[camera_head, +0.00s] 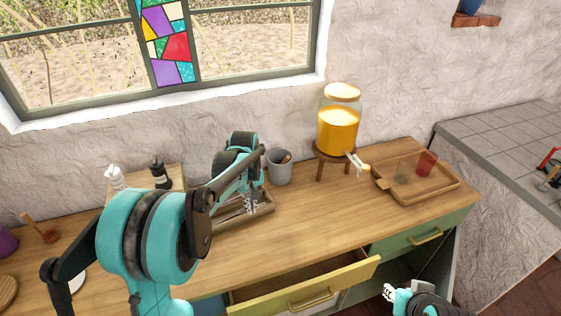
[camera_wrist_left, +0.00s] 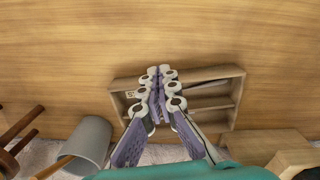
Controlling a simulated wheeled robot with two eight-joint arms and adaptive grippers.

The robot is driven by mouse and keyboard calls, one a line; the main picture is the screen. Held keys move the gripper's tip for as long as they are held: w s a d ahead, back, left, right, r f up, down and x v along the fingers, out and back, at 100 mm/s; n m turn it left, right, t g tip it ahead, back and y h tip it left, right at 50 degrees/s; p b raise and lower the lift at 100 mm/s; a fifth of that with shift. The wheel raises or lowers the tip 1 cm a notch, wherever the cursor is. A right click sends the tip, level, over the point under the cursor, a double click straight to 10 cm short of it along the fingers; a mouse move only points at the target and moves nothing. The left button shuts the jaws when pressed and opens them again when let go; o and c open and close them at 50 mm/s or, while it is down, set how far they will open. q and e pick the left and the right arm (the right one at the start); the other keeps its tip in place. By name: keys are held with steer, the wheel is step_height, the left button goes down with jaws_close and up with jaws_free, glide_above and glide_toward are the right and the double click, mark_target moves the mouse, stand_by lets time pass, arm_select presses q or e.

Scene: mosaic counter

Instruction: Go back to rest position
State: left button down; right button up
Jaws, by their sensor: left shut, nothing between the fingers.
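My left gripper (camera_head: 250,203) is over the wooden compartment tray (camera_head: 262,210) on the counter, in the head view. The left wrist view shows its two fingers (camera_wrist_left: 159,74) together at the tips, with nothing between them. The tray (camera_wrist_left: 238,95) lies beneath them there, and a long thin grey item rests in one compartment. I cannot tell the gap between the fingertips and the tray. My right gripper (camera_head: 389,292) shows only in part at the bottom right of the head view, in front of the cabinet; its finger opening is unclear.
A yellow drawer (camera_head: 350,277) stands pulled out below the counter edge. A grey cup (camera_head: 279,170) is beside the left gripper. A juice dispenser (camera_head: 338,135) on a stool and a wooden tray (camera_head: 440,191) with two cups stand right. The counter's front middle is clear.

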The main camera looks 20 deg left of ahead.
arm_select(q)
steer(key=s+d+r+m+t, duration=0.35)
steer(key=s+r, duration=0.35)
steer(key=s, duration=0.3)
steer(key=s+d+f+m+t, duration=0.1)
steer(key=s+d+m+t, duration=0.1)
steer(key=s, duration=0.3)
steer(key=s+d+f+m+t+b, duration=0.1)
steer(key=s+d+m, duration=0.1)
steer(key=s+m, duration=0.2)
steer(key=shift+s+t, duration=0.35)
steer(key=shift+s, duration=0.6)
steer(key=shift+w+f, duration=0.1)
